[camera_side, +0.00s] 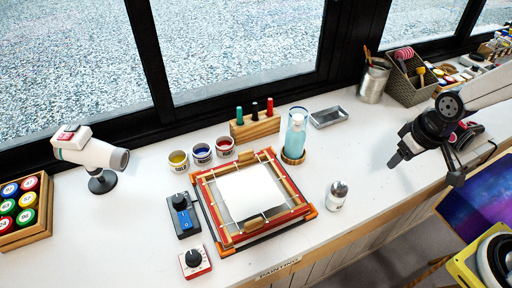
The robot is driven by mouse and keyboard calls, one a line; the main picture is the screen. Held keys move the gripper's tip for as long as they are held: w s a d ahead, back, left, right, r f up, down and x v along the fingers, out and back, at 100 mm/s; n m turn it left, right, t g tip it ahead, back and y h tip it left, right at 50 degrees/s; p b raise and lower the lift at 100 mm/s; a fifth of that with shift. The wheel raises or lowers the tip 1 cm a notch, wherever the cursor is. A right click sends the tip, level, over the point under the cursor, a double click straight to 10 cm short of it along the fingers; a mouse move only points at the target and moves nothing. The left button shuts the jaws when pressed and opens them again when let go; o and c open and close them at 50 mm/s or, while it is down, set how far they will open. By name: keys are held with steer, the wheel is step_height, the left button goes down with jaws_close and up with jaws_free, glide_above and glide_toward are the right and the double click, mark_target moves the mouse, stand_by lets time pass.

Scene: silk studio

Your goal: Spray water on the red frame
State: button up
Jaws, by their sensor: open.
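The red frame (206,202) lies flat on the white table, with orange corners and a white sheet stretched inside it. A clear bottle with light blue liquid (296,138) stands upright on a round wooden base just behind the frame's right back corner. Which of the two is the sprayer is not clear. My gripper (398,160) is open and empty above the right part of the table, apart from both bottles and the frame.
Small paint pots (202,153) and a wooden block with colored markers (255,125) stand behind the frame. A blue switch box (182,214) and a dial box (195,262) sit left of it. A metal tray (328,117) and can (373,82) are at the back.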

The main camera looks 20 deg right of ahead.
steer(key=c, duration=0.6)
steer(key=shift+w+r, duration=0.1)
steer(key=shift+w, duration=0.1)
jaws_close()
steer(key=w+a+r, duration=0.5)
steer(key=w+r, duration=0.1)
steer(key=w, duration=0.4)
steer(key=w+a+r, duration=0.6)
steer(key=w+r, duration=0.1)
steer(key=w, duration=0.3)
steer(key=shift+w+t, duration=0.2)
steer(key=shift+t, duration=0.2)
